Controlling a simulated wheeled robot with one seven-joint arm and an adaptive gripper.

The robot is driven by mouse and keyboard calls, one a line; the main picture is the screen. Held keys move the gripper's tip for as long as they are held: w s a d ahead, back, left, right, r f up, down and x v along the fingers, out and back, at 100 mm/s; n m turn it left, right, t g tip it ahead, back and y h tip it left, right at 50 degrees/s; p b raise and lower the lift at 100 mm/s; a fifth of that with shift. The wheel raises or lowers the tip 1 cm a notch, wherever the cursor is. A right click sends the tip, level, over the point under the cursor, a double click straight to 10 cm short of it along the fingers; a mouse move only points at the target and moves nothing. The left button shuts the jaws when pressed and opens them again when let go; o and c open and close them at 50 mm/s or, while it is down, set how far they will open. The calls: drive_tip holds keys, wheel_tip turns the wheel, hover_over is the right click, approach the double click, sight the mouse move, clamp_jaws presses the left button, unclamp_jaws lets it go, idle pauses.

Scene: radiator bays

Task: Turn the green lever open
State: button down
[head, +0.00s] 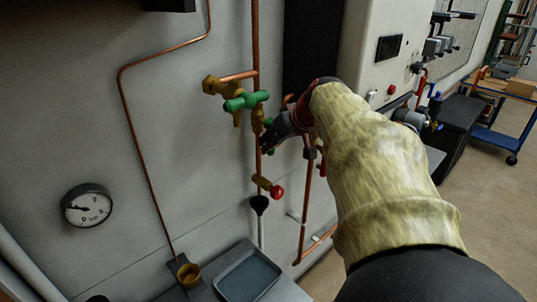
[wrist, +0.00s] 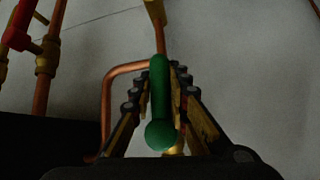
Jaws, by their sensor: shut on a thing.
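The green lever (wrist: 160,100) stands upright in the middle of the wrist view, with a rounded end towards the camera. My gripper (wrist: 158,85) has a finger on each side of it and is shut on it. In the head view my gripper (head: 268,138) is at the copper pipe on the wall, with a bit of green (head: 270,149) showing just below its fingers. The lever's valve body is mostly hidden there by my gripper.
A brass tap with a green handle (head: 246,100) sits just left of my gripper. Below are a red-knobbed valve (head: 275,191), a black funnel (head: 259,204) and a grey tray (head: 248,276). A round gauge (head: 86,205) is at left. Red-handled pipework (wrist: 22,38) stands left in the wrist view.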

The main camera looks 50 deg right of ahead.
drive_tip(key=shift+d+f+h+b, duration=0.15)
drive_tip(key=shift+h+b, duration=0.15)
drive_tip(key=shift+b, duration=0.15)
drive_tip(key=c, duration=1.7)
unclamp_jaws()
wheel_tip(320, 180, up, 10)
drive_tip(key=shift+r, duration=0.1)
drive_tip(key=shift+s, duration=0.1)
